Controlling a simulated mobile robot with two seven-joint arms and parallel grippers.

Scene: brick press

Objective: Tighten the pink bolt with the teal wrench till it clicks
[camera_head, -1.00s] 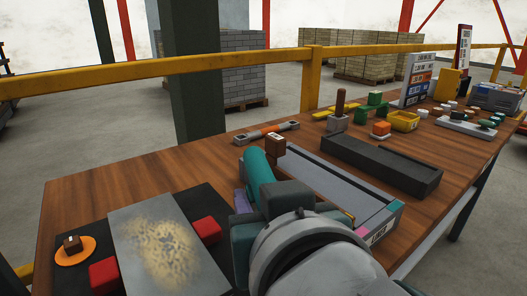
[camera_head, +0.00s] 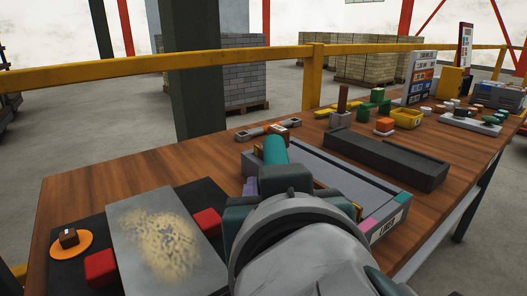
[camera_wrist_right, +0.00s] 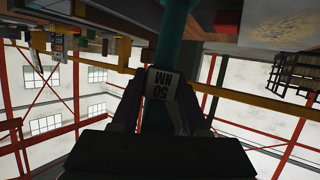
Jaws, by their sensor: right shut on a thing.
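My right gripper (camera_wrist_right: 160,102) is shut on the teal wrench (camera_wrist_right: 172,38); a label reading "50 NM" shows between its fingers in the right wrist view. No pink bolt shows clearly; my right arm hides part of the tray. My left gripper is not in view.
A grey double-ended tool (camera_head: 252,134) lies behind the tray. A dark trough (camera_head: 385,160) stands to its right. A sand-speckled plate (camera_head: 157,240) and red blocks (camera_head: 207,223) lie at left. Coloured parts and a yellow bin (camera_head: 407,118) fill the far right. The left tabletop is partly clear.

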